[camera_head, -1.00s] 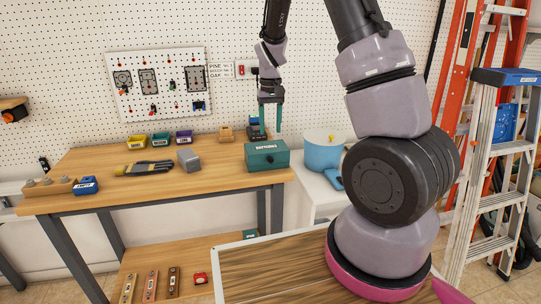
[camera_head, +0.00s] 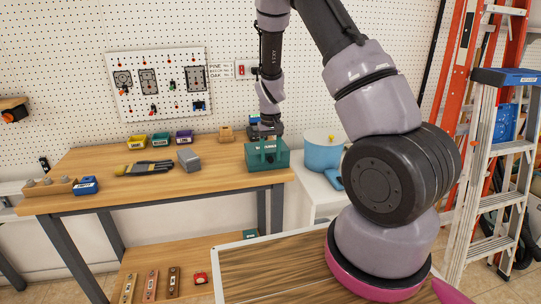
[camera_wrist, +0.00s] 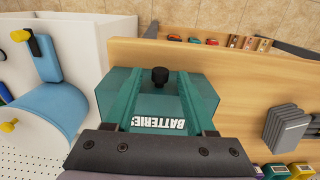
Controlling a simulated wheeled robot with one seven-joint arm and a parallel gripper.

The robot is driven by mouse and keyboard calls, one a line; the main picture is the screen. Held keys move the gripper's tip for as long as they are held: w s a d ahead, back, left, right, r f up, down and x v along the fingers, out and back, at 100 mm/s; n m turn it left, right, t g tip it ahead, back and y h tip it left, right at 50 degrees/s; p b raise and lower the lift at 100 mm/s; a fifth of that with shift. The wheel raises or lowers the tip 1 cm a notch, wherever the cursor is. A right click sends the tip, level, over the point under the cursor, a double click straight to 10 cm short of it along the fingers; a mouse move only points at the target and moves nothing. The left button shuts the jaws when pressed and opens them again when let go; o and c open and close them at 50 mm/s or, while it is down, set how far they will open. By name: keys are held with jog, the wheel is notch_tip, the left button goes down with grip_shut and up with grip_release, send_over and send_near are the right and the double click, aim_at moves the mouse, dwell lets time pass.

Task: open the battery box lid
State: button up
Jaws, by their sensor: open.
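The battery box (camera_head: 268,158) is a teal box at the right end of the workbench, and its lid looks shut. In the wrist view the lid (camera_wrist: 160,103) carries white lettering reading BATTERIES, upside down. A black knob (camera_wrist: 160,74) stands at the lid's far edge. My gripper (camera_head: 265,142) is pointed down right over the box, its fingers hard to make out against the matching teal. In the wrist view my gripper (camera_wrist: 163,80) is open, one teal finger on each side of the knob. I cannot tell whether either finger touches it.
A blue rounded container (camera_head: 322,151) stands right of the bench, near the box. Grey blocks (camera_head: 188,159), gloves (camera_head: 150,167) and coloured bins (camera_head: 160,139) lie to the left. The bench top (camera_head: 215,178) in front is clear. A pegboard wall (camera_head: 225,40) is behind.

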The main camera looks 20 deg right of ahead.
grip_shut()
dwell(1.4)
